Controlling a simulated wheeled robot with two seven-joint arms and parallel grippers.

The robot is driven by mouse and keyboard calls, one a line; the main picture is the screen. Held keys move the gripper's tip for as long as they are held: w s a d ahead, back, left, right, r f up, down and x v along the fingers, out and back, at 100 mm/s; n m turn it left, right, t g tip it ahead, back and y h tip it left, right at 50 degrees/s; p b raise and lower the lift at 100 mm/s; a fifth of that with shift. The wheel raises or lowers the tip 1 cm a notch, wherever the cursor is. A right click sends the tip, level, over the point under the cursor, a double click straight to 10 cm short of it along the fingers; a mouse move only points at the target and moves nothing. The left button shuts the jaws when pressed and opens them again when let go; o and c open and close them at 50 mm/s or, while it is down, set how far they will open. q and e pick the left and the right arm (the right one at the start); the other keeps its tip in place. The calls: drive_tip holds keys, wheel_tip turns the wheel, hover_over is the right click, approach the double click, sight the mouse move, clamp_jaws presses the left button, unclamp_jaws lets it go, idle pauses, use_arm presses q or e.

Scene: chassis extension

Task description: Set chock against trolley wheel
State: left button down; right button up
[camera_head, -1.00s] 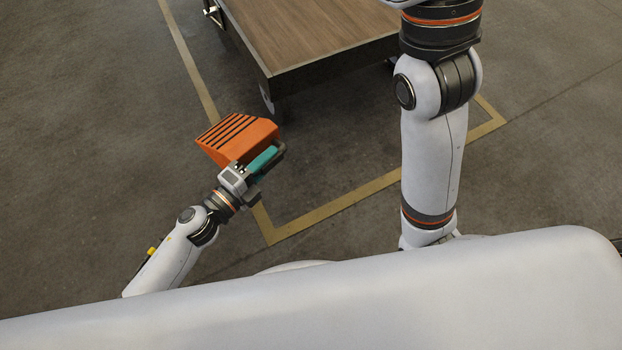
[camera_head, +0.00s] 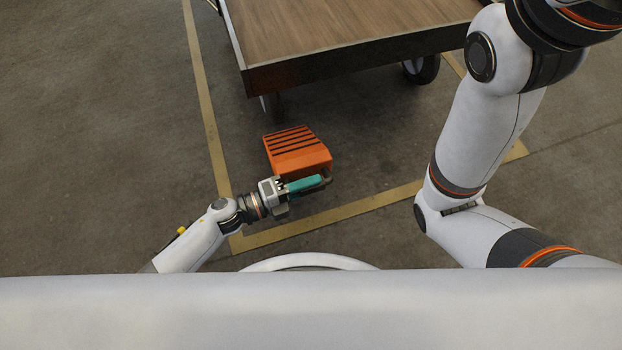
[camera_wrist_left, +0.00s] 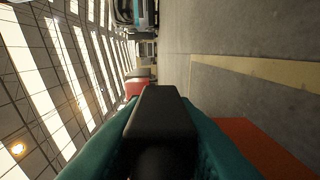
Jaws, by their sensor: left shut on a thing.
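The orange chock (camera_head: 297,152), a wedge with dark ribs on its sloped face, is held in my left gripper (camera_head: 306,184). The gripper's teal fingers are shut on its near side. In the left wrist view, a dark handle (camera_wrist_left: 160,118) lies between the teal fingers, and an orange part of the chock (camera_wrist_left: 262,145) shows at lower right. The trolley (camera_head: 340,35) has a wooden deck with a dark edge. Its near-left wheel (camera_head: 271,104) is partly hidden under the deck corner, just beyond the chock, with a gap between. My right gripper is out of view.
Another trolley wheel (camera_head: 422,69) shows under the deck to the right. Yellow floor lines (camera_head: 208,95) run along the left and across the front. My right arm covers the right side. The floor at left is clear.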

use_arm(q)
wheel_tip(320, 180, down, 10)
drive_tip(key=b, duration=0.7)
drive_tip(key=shift+r+b, duration=0.25)
drive_tip(key=shift+b, duration=0.05)
drive_tip(key=shift+f, duration=0.1)
drive_tip(key=c, duration=1.2)
unclamp_jaws()
drive_tip(key=shift+f, duration=0.15)
drive_tip(key=p+v, duration=0.4)
drive_tip(key=v, duration=0.8)
